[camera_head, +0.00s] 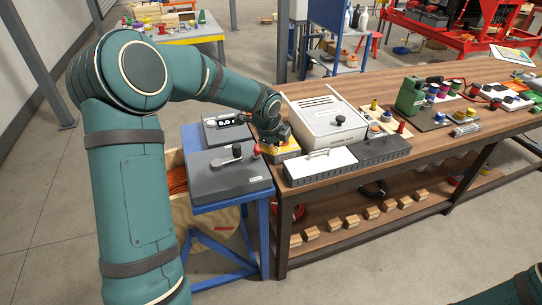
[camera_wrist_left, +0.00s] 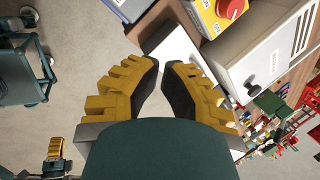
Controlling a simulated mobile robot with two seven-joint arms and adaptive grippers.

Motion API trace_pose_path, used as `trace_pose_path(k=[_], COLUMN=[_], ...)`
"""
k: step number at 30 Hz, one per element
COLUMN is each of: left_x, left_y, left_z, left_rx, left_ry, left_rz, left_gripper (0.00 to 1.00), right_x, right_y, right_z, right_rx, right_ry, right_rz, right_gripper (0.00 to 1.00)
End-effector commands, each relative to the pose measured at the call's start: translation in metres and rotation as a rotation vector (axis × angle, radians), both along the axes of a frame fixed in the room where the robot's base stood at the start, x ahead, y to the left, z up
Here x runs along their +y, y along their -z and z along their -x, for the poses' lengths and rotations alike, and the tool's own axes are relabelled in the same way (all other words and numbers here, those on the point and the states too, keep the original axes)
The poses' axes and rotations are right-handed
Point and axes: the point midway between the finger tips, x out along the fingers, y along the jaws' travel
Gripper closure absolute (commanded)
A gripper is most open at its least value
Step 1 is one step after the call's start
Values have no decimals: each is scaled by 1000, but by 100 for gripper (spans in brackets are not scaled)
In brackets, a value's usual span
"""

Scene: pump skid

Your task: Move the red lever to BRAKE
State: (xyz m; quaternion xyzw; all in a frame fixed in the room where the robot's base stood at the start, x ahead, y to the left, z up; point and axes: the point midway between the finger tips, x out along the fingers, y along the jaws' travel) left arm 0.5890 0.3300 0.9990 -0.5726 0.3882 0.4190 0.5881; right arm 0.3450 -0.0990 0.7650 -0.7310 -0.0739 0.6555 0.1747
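A small red-topped lever (camera_head: 256,150) stands at the rear right of a dark grey box (camera_head: 222,182) on the blue stand. Its markings are too small to read, so I cannot tell its position. A second, grey lever with a black knob (camera_head: 237,150) is on the same box. My left gripper (camera_wrist_left: 163,66) is open and empty, its yellow-backed fingers apart. In the head view the left hand is just behind and right of the red lever, over a yellow box, and its fingers are mostly hidden. Yellow ribbed fingers (camera_wrist_left: 55,150), likely my right gripper, show small in the wrist view.
The yellow box (camera_head: 287,148) has a red rotary knob (camera_wrist_left: 231,8) in the wrist view. A grey box with dials (camera_head: 224,128) is behind the lever box.

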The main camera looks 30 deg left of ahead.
Motion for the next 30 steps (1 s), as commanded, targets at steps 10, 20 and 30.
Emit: trace_pose_path(k=[10,20,30], left_x=[0,3,35], left_y=[24,85,83], left_z=[-7,-29,-30], left_rx=[4,4,-1], left_ry=[1,0,-3], left_rz=[2,3,2], left_gripper=[100,100,100], right_x=[0,0,0], right_y=[6,20,21], right_z=[1,0,-1], right_rx=[3,-2,-3], right_ry=[-2,-2,-1], right_rz=[0,0,1], right_gripper=[100,100,100])
